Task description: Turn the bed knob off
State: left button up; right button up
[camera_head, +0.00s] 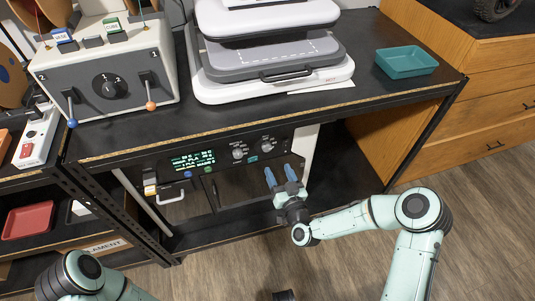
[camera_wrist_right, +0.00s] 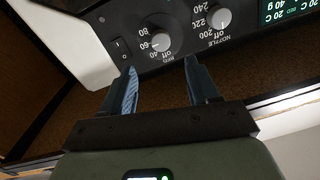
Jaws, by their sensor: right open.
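The bed knob (camera_wrist_right: 160,42) is a light round dial in the right wrist view, marked "off", 40, 60 and 80. It is the right one of two knobs on the printer's dark front panel in the head view (camera_head: 267,143). I cannot tell its exact setting. My right gripper (camera_head: 281,174) is open and empty just below the panel, with blue fingers pointing up at it. In the right wrist view the fingers (camera_wrist_right: 162,90) stand apart, short of the bed knob. My left gripper is not in view; only part of the left arm shows.
The nozzle knob (camera_wrist_right: 220,18) sits beside the bed knob, and a rocker switch (camera_wrist_right: 121,50) is on its other side. A lit display (camera_head: 193,161) is on the panel. The black tabletop (camera_head: 215,122) overhangs it. A teal tray (camera_head: 406,62) stands above at right.

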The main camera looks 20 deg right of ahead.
aim_at(268, 149)
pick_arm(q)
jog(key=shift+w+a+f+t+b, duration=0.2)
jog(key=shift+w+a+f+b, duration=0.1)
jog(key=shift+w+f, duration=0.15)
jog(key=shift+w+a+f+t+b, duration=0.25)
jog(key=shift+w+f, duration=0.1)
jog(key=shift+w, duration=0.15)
pick_arm(e)
jog(key=w, duration=0.6)
jog(key=w+a, duration=0.1)
jog(key=w, duration=0.2)
jog(key=c, duration=1)
